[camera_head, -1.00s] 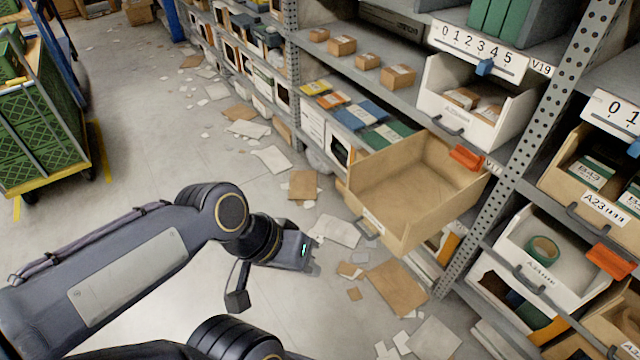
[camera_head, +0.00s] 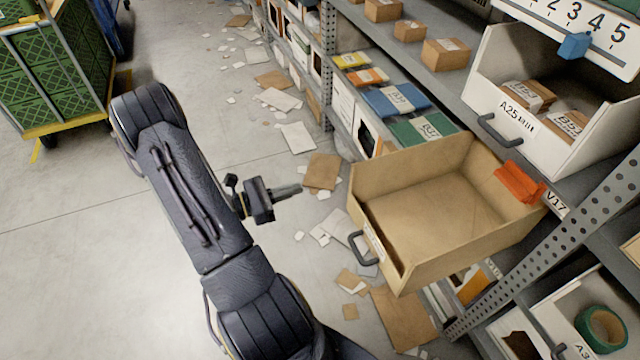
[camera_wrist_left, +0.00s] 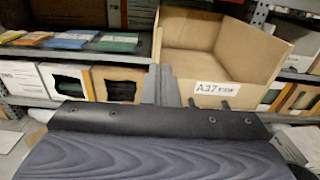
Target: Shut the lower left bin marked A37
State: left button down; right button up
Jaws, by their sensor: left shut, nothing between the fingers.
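The tan bin (camera_head: 440,200) is pulled well out of its rack and stands open and empty, with a dark handle (camera_head: 361,246) on its front. In the left wrist view the same bin (camera_wrist_left: 222,52) shows the label A37 (camera_wrist_left: 216,88) on its front. My left gripper (camera_head: 297,189) is shut and empty, to the left of the bin and apart from its front. Its fingers (camera_wrist_left: 161,86) also show in the left wrist view, beside the label. My right gripper is not in view.
A white bin (camera_head: 545,95) with small boxes is above and to the right. A perforated rack post (camera_head: 545,250) stands right of the tan bin. Cardboard pieces (camera_head: 400,318) and papers litter the floor. A cart of green crates (camera_head: 55,75) stands at far left.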

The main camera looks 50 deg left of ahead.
aim_at(353, 171)
pick_arm(q)
jog(key=x, duration=1.3)
jog(key=shift+w+d+r+b, duration=0.1)
jog(key=shift+w+d+b, duration=0.05)
jog(key=shift+b, duration=0.2)
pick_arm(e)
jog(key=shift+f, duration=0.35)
